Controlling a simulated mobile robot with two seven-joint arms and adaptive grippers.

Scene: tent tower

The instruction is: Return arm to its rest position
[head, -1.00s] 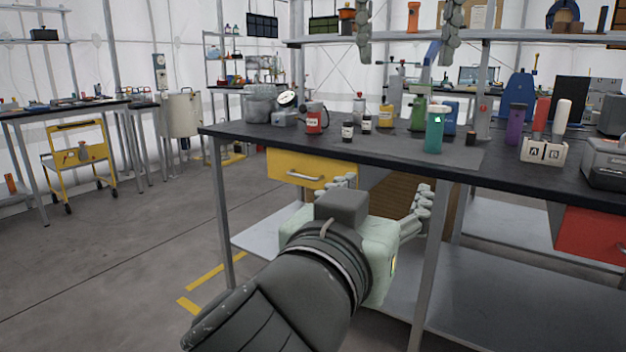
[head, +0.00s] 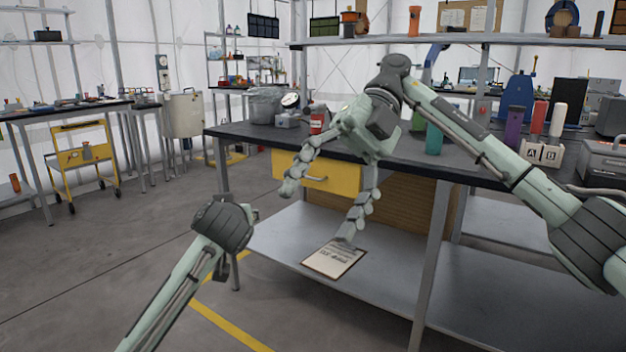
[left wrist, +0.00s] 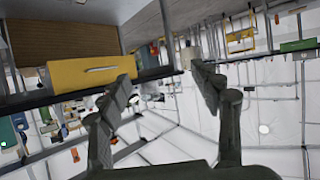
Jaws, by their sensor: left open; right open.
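My right arm comes in from the right in the head view. Its gripper (head: 318,213) hangs fingers down in front of the workbench's yellow drawer (head: 335,178), with its fingers spread wide and nothing between them. A link of my left arm (head: 190,270) rises from the bottom left, over the floor. The left gripper itself does not show in the head view. In the left wrist view my left gripper (left wrist: 161,78) has its fingers apart and empty, and the yellow drawer (left wrist: 90,71) shows beyond them.
The black-topped workbench (head: 240,132) bears a red can (head: 317,120), a green bottle (head: 434,138) and a white A/B holder (head: 541,154). A clipboard (head: 330,262) lies on its lower shelf (head: 290,238). A yellow cart (head: 85,157) stands at left. Floor between is clear.

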